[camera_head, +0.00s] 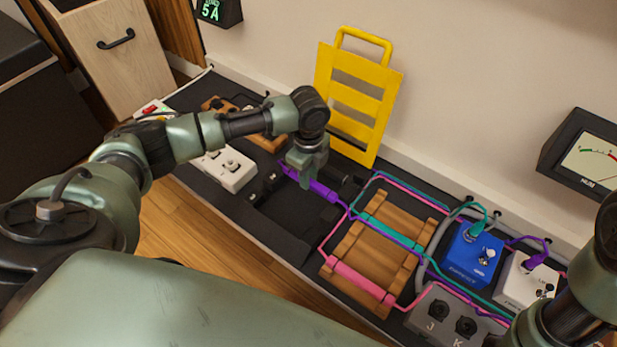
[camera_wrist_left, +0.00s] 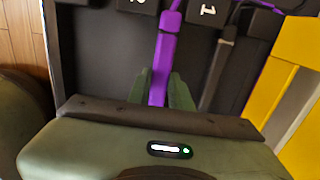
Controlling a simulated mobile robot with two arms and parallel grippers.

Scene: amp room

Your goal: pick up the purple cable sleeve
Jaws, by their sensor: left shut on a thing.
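The purple cable sleeve (camera_head: 324,191) is a thick purple piece on a thin purple cable, at the middle of the head view. My left gripper (camera_head: 303,170) is shut on it, near the left end of the black board. In the left wrist view the sleeve (camera_wrist_left: 162,70) runs up from between the green fingers of my left gripper (camera_wrist_left: 168,92). Its lower end is hidden by the gripper body. My right arm (camera_head: 575,310) shows at the right edge of the head view, but its gripper is out of view.
A wooden slatted rack (camera_head: 375,250) with pink and teal cables lies right of the sleeve. A yellow stand (camera_head: 352,105) leans on the wall behind. A blue pedal (camera_head: 470,257), a white pedal (camera_head: 525,282) and a grey box (camera_head: 447,318) stand at the right.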

